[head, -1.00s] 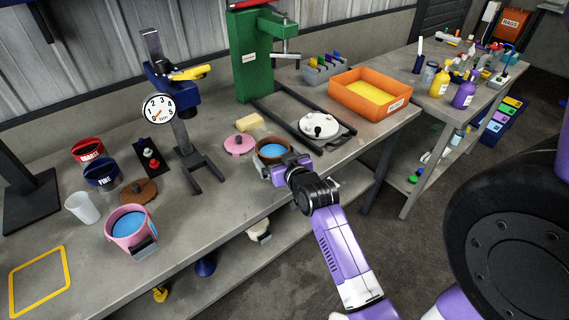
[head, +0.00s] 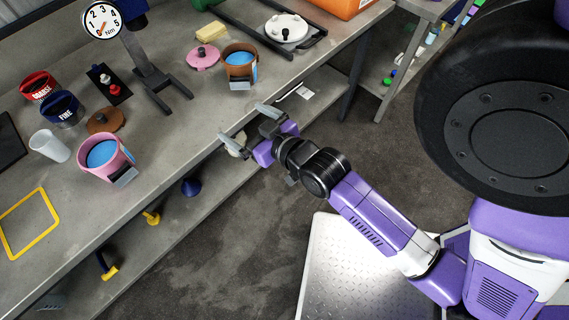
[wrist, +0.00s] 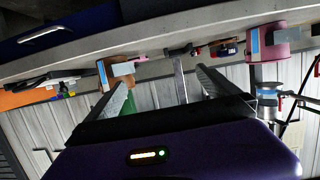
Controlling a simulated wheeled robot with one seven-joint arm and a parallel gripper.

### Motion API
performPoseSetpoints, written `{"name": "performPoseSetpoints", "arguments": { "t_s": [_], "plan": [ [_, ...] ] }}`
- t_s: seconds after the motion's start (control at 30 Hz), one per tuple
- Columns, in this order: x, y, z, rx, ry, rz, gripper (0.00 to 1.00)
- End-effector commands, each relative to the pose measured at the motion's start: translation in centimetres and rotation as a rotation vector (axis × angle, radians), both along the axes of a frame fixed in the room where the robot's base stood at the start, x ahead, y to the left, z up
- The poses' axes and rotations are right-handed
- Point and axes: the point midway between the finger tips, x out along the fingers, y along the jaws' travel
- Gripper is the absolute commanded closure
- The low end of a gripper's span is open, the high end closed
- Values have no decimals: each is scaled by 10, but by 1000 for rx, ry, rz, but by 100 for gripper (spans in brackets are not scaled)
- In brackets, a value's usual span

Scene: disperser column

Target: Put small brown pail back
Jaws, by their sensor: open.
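The small brown pail (head: 240,66) stands upright on the bench near its front edge, with blue contents and a grey handle block on its front. It also shows in the wrist view (wrist: 103,74), beyond the left finger. My gripper (head: 248,126) is open and empty, just off the bench's front edge, clear of the pail. Its spread fingers also show in the wrist view (wrist: 160,92). A brown lid (head: 106,120) lies farther left on the bench. A yellow square outline (head: 37,224) is marked at the bench's left.
A pink pail (head: 104,158) and a white cup (head: 49,146) stand at left. A pink lid (head: 203,57) lies beside the brown pail. The gauge stand (head: 148,80) and a round white plate (head: 287,28) are behind. Open bench lies between the pails.

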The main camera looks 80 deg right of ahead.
Motion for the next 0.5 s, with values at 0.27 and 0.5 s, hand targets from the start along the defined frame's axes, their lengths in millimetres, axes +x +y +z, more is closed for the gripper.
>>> {"name": "performPoseSetpoints", "arguments": {
  "t_s": [0.27, 0.5],
  "plan": [
    [-66, 133, 15, -1, -2, 292, 1],
    [-121, 190, 48, 6, -17, 489, 1]
  ]
}}
